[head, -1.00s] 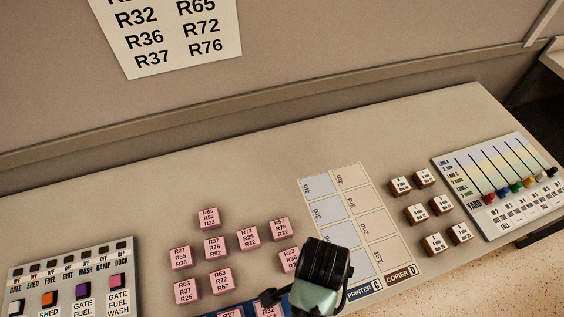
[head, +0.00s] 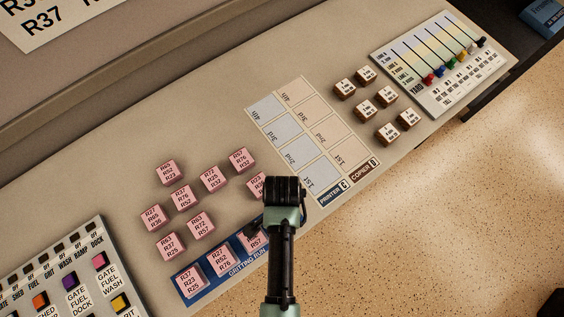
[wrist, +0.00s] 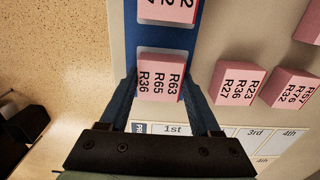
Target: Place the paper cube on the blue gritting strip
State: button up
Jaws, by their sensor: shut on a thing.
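The blue gritting strip (head: 248,267) runs along the table's front edge. Three pink paper cubes stand on it: a left one (head: 190,284), a middle one (head: 222,257) and a right one (head: 252,239). My gripper (wrist: 160,90) is shut on a pink cube marked R63, R65, R36 (wrist: 160,78), one finger on each side. The held cube is at the strip's end slot, beside the right cube; whether it rests or hovers slightly is unclear. In the head view my gripper (head: 283,212) hides it. The strip also shows in the wrist view (wrist: 129,45).
Several loose pink cubes (head: 200,225) stand behind the strip. The printer and copier card (head: 310,140) lies right of my gripper, with several brown-sided blocks (head: 366,110) beyond. A slider panel (head: 440,65) is at upper right, a button panel (head: 65,275) at lower left.

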jog(key=shift+f, duration=0.1)
jog(key=o, duration=1.4)
